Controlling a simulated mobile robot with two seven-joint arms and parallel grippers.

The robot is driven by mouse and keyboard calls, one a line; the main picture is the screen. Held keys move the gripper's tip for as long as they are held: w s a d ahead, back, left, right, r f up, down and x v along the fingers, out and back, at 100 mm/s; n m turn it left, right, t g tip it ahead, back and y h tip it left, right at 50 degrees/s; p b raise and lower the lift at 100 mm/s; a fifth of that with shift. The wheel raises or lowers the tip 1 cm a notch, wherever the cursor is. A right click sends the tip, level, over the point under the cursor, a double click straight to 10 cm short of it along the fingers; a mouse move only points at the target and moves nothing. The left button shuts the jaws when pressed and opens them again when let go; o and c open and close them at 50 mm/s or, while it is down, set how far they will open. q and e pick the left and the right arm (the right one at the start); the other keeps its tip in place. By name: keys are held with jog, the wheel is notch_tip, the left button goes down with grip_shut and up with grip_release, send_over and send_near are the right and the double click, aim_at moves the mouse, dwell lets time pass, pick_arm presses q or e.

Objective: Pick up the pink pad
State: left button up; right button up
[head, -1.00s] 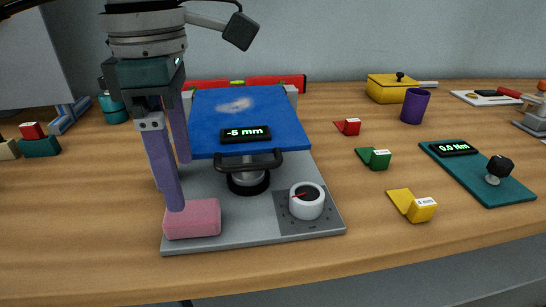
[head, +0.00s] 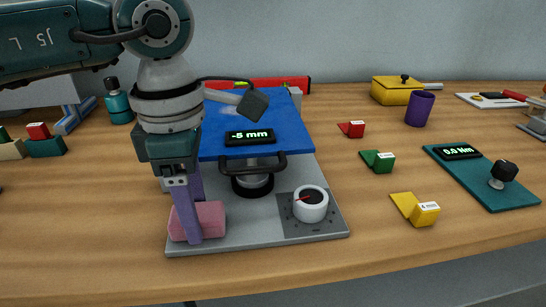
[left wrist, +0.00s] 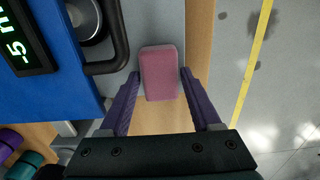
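The pink pad (head: 212,217) lies on the front left corner of the grey base plate (head: 240,236) in the head view. My left gripper (head: 194,222) is lowered over it, with one purple finger in front of the pad and the other partly hidden behind. In the left wrist view the pad (left wrist: 159,72) sits between the tips of the two fingers (left wrist: 159,76). A narrow gap shows on each side, so the gripper is open and not clamped on the pad. My right gripper is not in view.
A blue tilted seat panel (head: 275,132) with a "-5 mm" display (head: 250,136) and dark handle (head: 255,165) stands just behind the pad. A white dial (head: 310,204) is to the right. Red, green and yellow wedges (head: 416,210) lie farther right. Bare table lies in front.

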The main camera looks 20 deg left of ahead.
pick_arm(q)
jog(key=c, duration=0.9)
jog(key=shift+r, duration=0.15)
jog(key=shift+c, duration=0.2)
notch_tip(320, 180, up, 20)
jog(key=p, duration=0.1)
